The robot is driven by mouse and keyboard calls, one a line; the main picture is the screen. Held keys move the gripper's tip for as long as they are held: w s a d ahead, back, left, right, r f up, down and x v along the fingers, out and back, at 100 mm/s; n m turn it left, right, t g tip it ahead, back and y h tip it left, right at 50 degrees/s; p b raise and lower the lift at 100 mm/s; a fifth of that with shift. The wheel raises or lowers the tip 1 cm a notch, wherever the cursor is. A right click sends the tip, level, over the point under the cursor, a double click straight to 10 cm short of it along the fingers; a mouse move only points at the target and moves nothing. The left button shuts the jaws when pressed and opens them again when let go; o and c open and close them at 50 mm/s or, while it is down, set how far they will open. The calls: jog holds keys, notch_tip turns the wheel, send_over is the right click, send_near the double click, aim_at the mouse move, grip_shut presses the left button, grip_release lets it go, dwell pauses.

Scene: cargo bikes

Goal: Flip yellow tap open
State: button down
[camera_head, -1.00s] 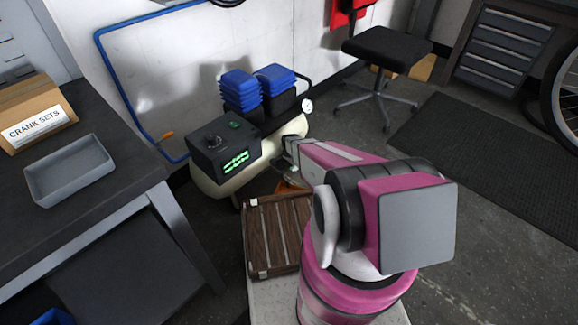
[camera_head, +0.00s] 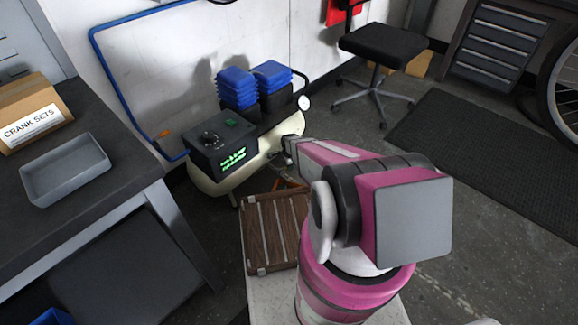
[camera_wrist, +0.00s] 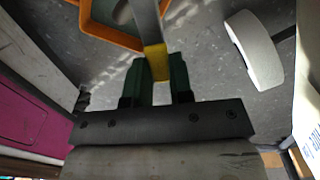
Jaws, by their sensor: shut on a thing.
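In the wrist view, the green fingers of my gripper (camera_wrist: 158,77) are shut on a yellow piece (camera_wrist: 154,60) at the end of a flat grey bar (camera_wrist: 147,20). This looks like the yellow tap's handle. The bar runs up out of the picture, so the rest of the tap is hidden. In the head view, my gripper (camera_head: 288,150) is at the right end of the cream air compressor (camera_head: 222,181), just below its gauge. My arm and gripper hide the tap there.
An orange-framed thing (camera_wrist: 118,36) lies on the floor below my gripper. A dark workbench (camera_head: 100,222) is at left.

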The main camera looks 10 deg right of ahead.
jog(key=c, duration=1)
grip_release()
notch_tip(320, 180, up, 11)
jog(key=shift+f, duration=0.1)
